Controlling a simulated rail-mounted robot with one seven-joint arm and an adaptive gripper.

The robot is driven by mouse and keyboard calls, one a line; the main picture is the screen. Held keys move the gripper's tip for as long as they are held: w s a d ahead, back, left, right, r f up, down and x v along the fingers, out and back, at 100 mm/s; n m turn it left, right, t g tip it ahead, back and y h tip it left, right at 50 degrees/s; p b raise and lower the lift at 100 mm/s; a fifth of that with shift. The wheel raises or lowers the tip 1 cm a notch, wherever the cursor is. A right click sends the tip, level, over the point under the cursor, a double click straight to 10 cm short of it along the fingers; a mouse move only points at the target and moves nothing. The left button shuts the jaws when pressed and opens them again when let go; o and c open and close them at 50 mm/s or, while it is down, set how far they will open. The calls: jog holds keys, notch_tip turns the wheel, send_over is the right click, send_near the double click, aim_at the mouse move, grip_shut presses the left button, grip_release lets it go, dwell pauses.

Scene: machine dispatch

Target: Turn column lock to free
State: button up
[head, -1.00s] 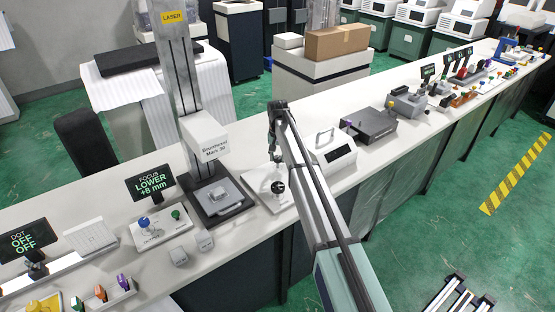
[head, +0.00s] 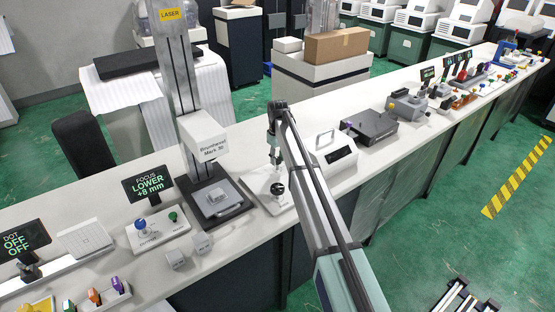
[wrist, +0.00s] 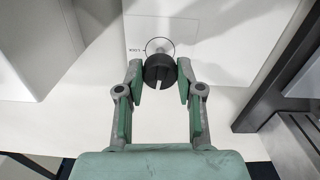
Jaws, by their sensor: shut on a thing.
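The column lock looks to be the black round knob (wrist: 160,71) on a white plate (wrist: 215,30). In the wrist view a pale line on the knob points down toward my gripper's palm, and a thin ring with small blurred lettering shows above it. My gripper (wrist: 160,80) has one finger on each side of the knob and is shut on it. In the head view the knob (head: 278,189) sits on its plate right of the laser column (head: 182,80), with my gripper (head: 275,160) just above it; the finger contact is too small to see there.
The engraver base (head: 217,200) stands left of the knob. A white box with a handle (head: 333,153) stands close on the right. A focus display (head: 149,184) reads "LOWER +8 mm". Small blocks (head: 177,259) lie near the bench's front edge.

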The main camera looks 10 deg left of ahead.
aim_at(278, 159)
jog(key=shift+f+n, duration=0.1)
jog(key=shift+n, duration=0.5)
jog(key=o, duration=1.1)
jog(key=shift+o, duration=0.2)
notch_tip(278, 159, up, 12)
jog(key=shift+d, duration=0.1)
